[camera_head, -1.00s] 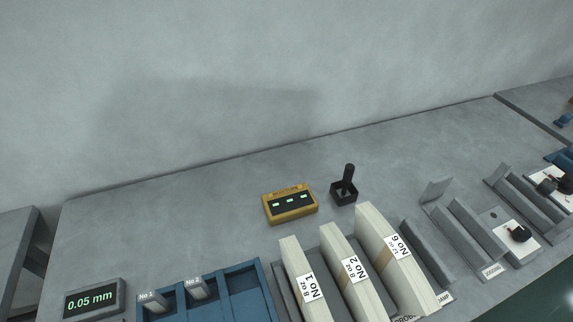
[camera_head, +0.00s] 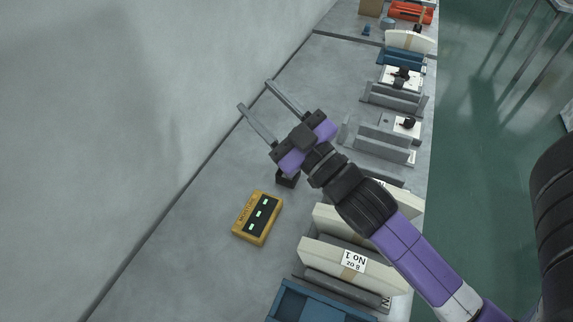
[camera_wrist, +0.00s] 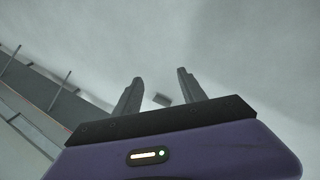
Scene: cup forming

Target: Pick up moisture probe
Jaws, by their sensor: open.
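The black square holder (camera_head: 287,180) of the moisture probe stands on the grey bench in the head view, partly covered by my gripper. The probe's black handle, upright in the holder a second ago, is hidden behind my gripper now. The yellow moisture meter (camera_head: 258,217) with small lit displays lies on the bench next to the holder. My gripper (camera_head: 254,94) is open and empty above the bench, its fingers pointing up-left toward the wall, away from the holder. In the wrist view my open fingers (camera_wrist: 160,76) face a blank grey surface; the probe is not recognisable there.
Cream sample stacks, one labelled No 1 (camera_head: 352,260), stand in grey racks near the bench front. A blue tray (camera_head: 315,303) is at the bottom. More grey fixtures (camera_head: 384,142) line the bench's right side. The strip along the wall is clear.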

